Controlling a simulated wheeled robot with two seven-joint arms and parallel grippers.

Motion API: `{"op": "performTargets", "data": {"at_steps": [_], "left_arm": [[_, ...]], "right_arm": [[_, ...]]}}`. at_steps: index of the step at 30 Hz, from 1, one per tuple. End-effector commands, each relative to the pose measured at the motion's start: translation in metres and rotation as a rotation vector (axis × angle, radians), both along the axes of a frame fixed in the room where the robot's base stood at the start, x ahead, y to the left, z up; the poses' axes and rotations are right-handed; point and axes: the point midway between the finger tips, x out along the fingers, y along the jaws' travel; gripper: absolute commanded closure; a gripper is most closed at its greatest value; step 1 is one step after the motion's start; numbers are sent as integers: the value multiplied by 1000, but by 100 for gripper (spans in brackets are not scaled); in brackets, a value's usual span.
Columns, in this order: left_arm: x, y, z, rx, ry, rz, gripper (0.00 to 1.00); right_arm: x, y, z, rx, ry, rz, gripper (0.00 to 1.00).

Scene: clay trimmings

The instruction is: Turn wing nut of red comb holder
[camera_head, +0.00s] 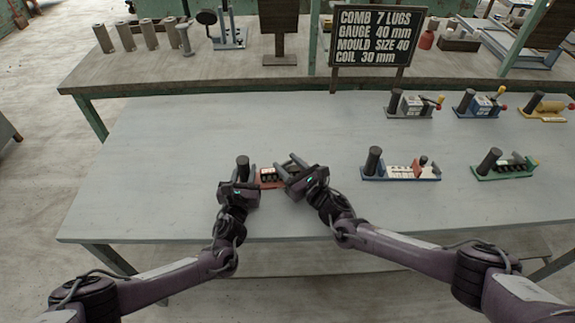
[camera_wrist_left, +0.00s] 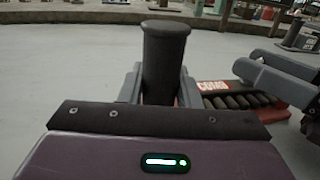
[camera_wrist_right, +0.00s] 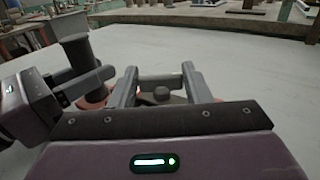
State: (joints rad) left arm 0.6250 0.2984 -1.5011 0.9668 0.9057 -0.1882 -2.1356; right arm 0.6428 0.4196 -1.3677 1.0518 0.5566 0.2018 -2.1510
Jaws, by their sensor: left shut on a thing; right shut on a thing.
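The red comb holder (camera_head: 267,184) lies on the grey table between my two grippers, with a row of dark lugs along it. Its upright black handle (camera_wrist_left: 165,60) stands at its left end. My left gripper (camera_head: 241,175) is shut on this handle; its fingers sit on either side in the left wrist view. My right gripper (camera_head: 288,166) is at the holder's right end, shut on the wing nut (camera_wrist_right: 162,94). The wing nut shows as a dark knob between the fingers in the right wrist view; its wings are hard to make out. The gripper hides it in the head view.
On the right stand a blue comb holder (camera_head: 400,177) and a green one (camera_head: 505,171); several more tools stand behind them. A black sign (camera_head: 375,36) reads comb 7 lugs. The table's left part and front are clear.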

Motion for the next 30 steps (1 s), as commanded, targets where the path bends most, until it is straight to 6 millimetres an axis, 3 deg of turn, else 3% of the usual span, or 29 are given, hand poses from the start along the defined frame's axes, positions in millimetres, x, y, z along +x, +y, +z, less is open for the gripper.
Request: {"op": "performTargets", "data": {"at_steps": [6,15,16,20,30], "left_arm": [[0,0,0,1,0,-1,100],[0,0,0,1,0,-1,100],[0,0,0,1,0,-1,100],[0,0,0,1,0,0,100],[0,0,0,1,0,0,100]], "right_arm": [[1,-2,0,-1,0,105,79],[1,-2,-1,0,2,109,79],[1,-2,-1,0,2,109,53],[1,-2,-1,0,1,109,36],[-1,-3,-1,0,1,108,35]]}}
